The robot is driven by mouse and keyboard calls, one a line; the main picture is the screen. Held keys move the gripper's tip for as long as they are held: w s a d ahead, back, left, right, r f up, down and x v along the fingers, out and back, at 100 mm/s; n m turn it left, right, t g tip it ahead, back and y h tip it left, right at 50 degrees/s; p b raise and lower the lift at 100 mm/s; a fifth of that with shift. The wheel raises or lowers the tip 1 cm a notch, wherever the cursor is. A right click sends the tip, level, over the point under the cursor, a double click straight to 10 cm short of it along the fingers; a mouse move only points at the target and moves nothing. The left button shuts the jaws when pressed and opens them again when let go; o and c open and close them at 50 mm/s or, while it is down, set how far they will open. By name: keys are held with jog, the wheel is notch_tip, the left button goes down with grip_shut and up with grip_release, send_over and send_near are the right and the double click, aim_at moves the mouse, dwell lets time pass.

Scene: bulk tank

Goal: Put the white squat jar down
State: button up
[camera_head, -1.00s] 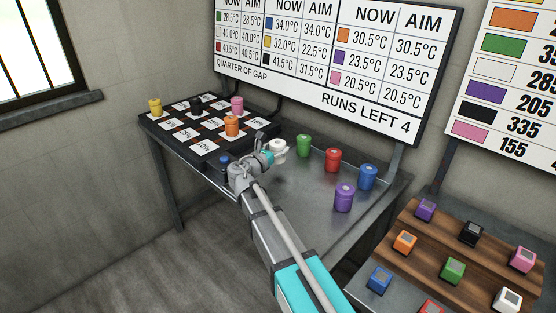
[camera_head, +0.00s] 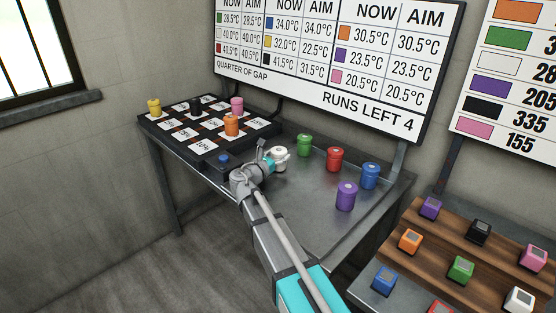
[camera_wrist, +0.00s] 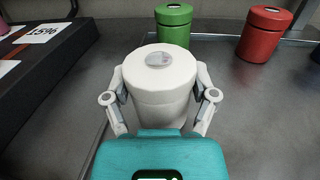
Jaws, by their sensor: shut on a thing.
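The white squat jar (camera_head: 280,158) is upright at the left part of the grey metal table, beside the black board. In the wrist view the white jar (camera_wrist: 160,85) stands between my two fingers, lid up, with a small grey disc on top. My gripper (camera_head: 270,158) is shut on its sides; it also shows in the wrist view (camera_wrist: 160,100). The jar's base is hidden behind my gripper, so I cannot tell for sure whether it touches the table.
A green jar (camera_head: 304,145), a red jar (camera_head: 335,159), a blue jar (camera_head: 370,176) and a purple jar (camera_head: 346,196) stand to the right. The black board (camera_head: 185,140) with several jars is at left. The table's front middle (camera_head: 310,215) is clear.

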jog(key=shift+f, duration=0.15)
jog(key=o, duration=1.1)
jog(key=shift+s+r, duration=0.1)
jog(key=shift+r, duration=0.1)
jog(key=v, duration=1.2)
